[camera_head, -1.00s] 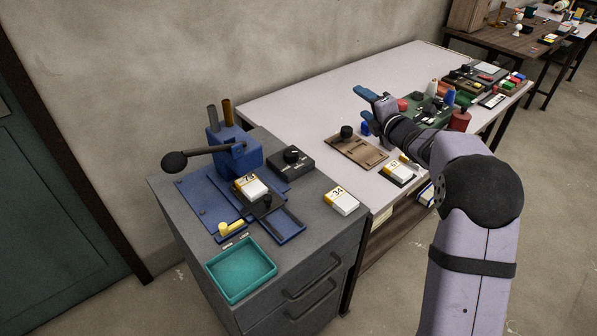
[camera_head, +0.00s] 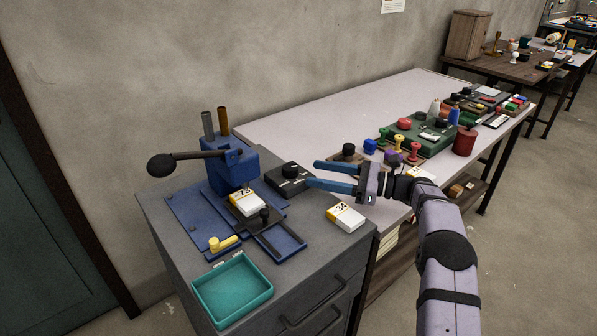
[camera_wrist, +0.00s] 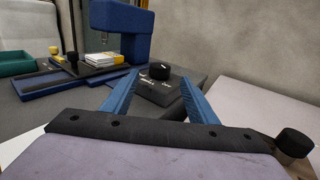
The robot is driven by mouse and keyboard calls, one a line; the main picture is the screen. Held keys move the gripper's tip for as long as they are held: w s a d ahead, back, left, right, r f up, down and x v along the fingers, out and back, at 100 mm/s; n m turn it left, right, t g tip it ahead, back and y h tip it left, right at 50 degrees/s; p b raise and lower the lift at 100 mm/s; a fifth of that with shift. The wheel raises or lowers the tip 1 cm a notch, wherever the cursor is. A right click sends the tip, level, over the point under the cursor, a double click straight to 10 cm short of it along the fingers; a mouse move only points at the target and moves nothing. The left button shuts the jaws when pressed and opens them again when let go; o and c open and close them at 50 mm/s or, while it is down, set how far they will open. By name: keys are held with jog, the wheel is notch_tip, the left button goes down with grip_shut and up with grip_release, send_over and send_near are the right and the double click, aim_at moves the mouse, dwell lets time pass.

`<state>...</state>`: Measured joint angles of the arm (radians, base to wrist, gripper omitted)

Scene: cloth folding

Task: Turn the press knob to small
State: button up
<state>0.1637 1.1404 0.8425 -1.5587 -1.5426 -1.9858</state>
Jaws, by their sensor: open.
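The press knob (camera_head: 290,170) is a round black dial on a dark control box (camera_head: 287,183) beside the blue press (camera_head: 233,165). In the wrist view the knob (camera_wrist: 160,70) stands ahead, framed between the blue fingers, with a light pointer mark and small white labels on the box, too small to read. My gripper (camera_head: 312,175) is open, its two blue fingers pointing left toward the knob; it also shows in the wrist view (camera_wrist: 161,95). The fingers look short of the knob, though overlap in the head view makes the exact gap hard to tell.
A white box marked 34 (camera_head: 345,217) lies on the grey cabinet near my gripper; another marked 73 (camera_head: 246,203) is on the press slide. A teal tray (camera_head: 232,318) sits in front.

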aim_at(298, 176)
jog(key=shift+w+a+p, duration=0.15)
jog(key=shift+w+a, duration=0.05)
jog(key=shift+a, duration=0.9)
jog(key=shift+w+a+p, duration=0.1)
jog(key=shift+w+a, duration=0.15)
jog(key=shift+a, duration=0.8)
jog(key=shift+w+a+p, duration=0.15)
jog(key=shift+w+a, duration=0.05)
jog(key=shift+a, duration=0.9)
jog(key=shift+c, duration=0.3)
jog(key=c, duration=1)
